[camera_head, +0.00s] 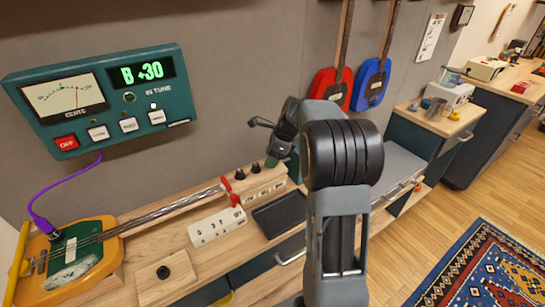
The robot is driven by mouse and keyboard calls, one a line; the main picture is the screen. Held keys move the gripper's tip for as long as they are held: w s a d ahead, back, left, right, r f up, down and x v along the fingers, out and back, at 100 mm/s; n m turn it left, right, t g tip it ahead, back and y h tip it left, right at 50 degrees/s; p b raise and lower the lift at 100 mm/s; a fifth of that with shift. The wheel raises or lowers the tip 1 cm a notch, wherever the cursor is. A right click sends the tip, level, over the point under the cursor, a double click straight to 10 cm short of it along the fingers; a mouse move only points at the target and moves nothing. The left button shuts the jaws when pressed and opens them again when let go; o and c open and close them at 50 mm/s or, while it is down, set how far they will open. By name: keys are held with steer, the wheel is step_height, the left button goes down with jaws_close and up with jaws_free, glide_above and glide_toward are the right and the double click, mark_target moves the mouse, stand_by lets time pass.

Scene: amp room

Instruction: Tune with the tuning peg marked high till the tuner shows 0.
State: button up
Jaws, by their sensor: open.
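The green tuner (105,97) hangs on the wall at upper left. Its display (142,72) reads "B +30", and a needle dial and buttons, one of them red, sit on its face. A stringed instrument (72,258) lies on the bench, with strings running right to a wooden head block (258,186). Black pegs (241,174) stand on this block, with white labels below too small to read. Red parts (234,199) sit at its left end. My gripper (268,140) is open, above the right part of the block and apart from the black pegs. My arm hides what lies behind it.
A white numbered panel (217,227), a dark tray (280,214) and a black knob on a wooden block (163,273) are on the bench. A purple cable (65,187) joins tuner and instrument. Red (330,85) and blue (371,83) guitars hang behind.

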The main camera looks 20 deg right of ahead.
steer(key=c, duration=0.9)
steer(key=shift+r, duration=0.1)
steer(key=n+p, duration=0.2)
steer(key=shift+r+g+p, duration=0.1)
steer(key=shift+g+p, duration=0.25)
steer(key=shift+g, duration=0.05)
steer(key=n+g+p, duration=0.1)
steer(key=n+p, duration=0.2)
steer(key=shift+w+n+y, duration=0.1)
steer(key=shift+n+y, duration=0.2)
steer(key=n+g+p, duration=0.1)
steer(key=n+p, duration=0.1)
steer(key=n, duration=0.1)
steer(key=n+g+p, duration=0.1)
steer(key=n+p, duration=0.1)
steer(key=n, duration=0.1)
steer(key=shift+w+g, duration=0.1)
steer(key=shift+g, duration=0.2)
steer(key=shift+f+h, duration=0.2)
steer(key=shift+h, duration=0.3)
